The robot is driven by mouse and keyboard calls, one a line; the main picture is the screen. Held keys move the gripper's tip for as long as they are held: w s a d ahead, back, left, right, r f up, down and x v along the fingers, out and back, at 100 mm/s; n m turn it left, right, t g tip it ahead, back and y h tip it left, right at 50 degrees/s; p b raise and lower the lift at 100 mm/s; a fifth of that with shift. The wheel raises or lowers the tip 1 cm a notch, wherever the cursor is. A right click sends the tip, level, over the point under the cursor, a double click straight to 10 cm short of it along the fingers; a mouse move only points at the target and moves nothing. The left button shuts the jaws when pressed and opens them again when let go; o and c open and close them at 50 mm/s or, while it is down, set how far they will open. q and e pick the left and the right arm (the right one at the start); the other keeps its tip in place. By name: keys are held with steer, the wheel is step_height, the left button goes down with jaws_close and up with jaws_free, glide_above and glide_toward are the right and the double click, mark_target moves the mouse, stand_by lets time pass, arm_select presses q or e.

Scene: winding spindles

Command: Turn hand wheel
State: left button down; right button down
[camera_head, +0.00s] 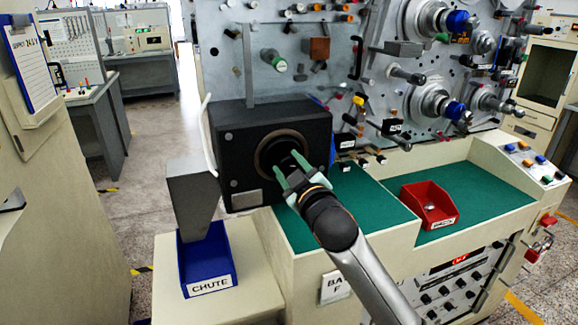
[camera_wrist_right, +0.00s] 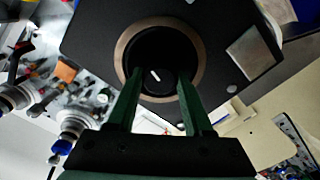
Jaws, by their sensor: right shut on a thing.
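The black hand wheel (camera_wrist_right: 158,84) sits inside a round, brown-rimmed opening (camera_wrist_right: 124,48) in the front of a black box (camera_head: 232,150). It carries a short white mark, seen tilted in the right wrist view. My right gripper (camera_head: 289,163) reaches into this opening from the front right. Its two green fingers stand apart on either side of the wheel and are shut on it; the fingers also show in the right wrist view (camera_wrist_right: 160,74). In the head view the wheel is mostly dark and partly hidden by the fingers. My left gripper is out of view.
A grey funnel (camera_head: 192,190) stands left of the box, above a blue bin labelled CHUTE (camera_head: 208,285). A red bin (camera_head: 430,222) sits on the green worktop (camera_head: 390,205) at right. A metal panel with spindles and knobs (camera_head: 345,75) rises behind.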

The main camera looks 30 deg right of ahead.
steer(key=shift+c, duration=1.5)
jaws_free()
